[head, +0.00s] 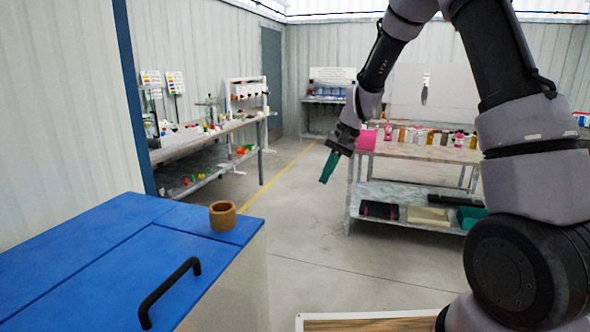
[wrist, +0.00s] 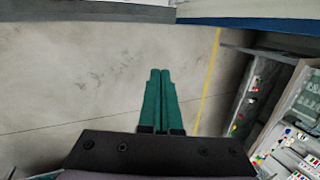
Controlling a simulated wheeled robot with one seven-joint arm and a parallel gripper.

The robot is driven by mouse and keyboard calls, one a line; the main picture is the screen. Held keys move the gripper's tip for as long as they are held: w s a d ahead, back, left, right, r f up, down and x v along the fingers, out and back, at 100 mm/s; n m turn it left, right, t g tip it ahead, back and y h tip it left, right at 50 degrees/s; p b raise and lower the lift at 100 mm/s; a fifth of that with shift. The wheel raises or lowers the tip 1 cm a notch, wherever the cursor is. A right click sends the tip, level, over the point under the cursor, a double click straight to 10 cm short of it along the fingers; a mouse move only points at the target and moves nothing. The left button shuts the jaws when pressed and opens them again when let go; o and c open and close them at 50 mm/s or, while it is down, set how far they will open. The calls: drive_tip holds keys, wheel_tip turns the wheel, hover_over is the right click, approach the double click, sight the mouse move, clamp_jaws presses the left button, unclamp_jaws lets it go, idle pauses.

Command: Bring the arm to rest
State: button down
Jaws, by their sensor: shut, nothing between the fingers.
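My arm rises on the right of the head view and bends down toward the middle. My gripper (head: 327,175) hangs over open floor, with its green fingers pointing down. In the wrist view my gripper (wrist: 160,76) shows its two green fingers side by side and together, with nothing between them. It touches nothing.
A blue-topped cabinet (head: 95,250) with a black handle (head: 170,290) stands at front left, and a brown ring-shaped part (head: 223,215) sits on it. A workbench (head: 430,152) with bottles stands behind my arm. Another bench (head: 205,135) is at back left. The floor between is clear.

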drive_tip(key=s+d+r+t, duration=0.2)
drive_tip(key=s+d+r, duration=0.25)
drive_tip(key=r, duration=0.35)
drive_tip(key=s+d+r+t, duration=0.1)
drive_tip(key=s+d+r, duration=0.4)
drive_tip(key=r, duration=0.4)
drive_tip(key=s+d+r+t+h, duration=0.1)
drive_tip(key=s+d+r+t, duration=0.1)
drive_tip(key=s, duration=0.6)
drive_tip(key=s+d+r+t+h, duration=0.1)
drive_tip(key=s+d+r, duration=0.3)
drive_tip(key=s, duration=0.4)
drive_tip(key=shift+t, duration=0.4)
drive_tip(key=shift+s+d, duration=0.1)
